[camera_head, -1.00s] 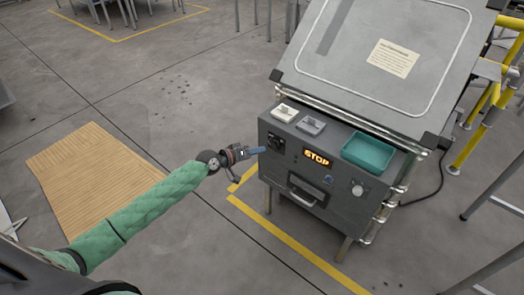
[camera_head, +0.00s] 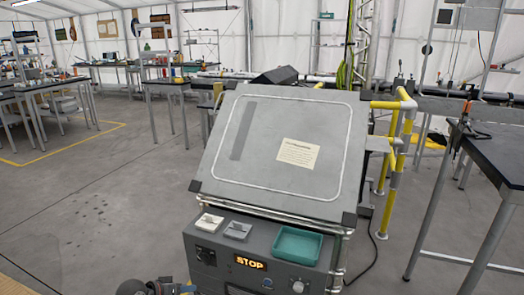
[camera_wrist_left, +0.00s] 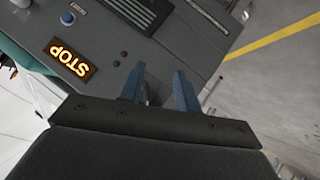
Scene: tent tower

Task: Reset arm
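My left arm (camera_head: 150,287) shows only at the bottom edge of the head view, beside the left front of a grey control box; the rest is cut off. In the left wrist view my left gripper (camera_wrist_left: 159,83) has its two blue fingers apart with nothing between them. They are over the box's front face, near a dark slotted part (camera_wrist_left: 140,12). I cannot tell whether they touch it. The lit STOP sign (camera_head: 251,262) is on the box front and also shows in the left wrist view (camera_wrist_left: 72,58). My right gripper is not in view.
The control box carries a teal tray (camera_head: 298,246), a white switch (camera_head: 208,222) and a grey switch (camera_head: 237,230). A large tilted panel (camera_head: 275,150) stands behind it. Yellow rails (camera_head: 396,150) and a dark table (camera_head: 490,150) are at right. Open floor lies left.

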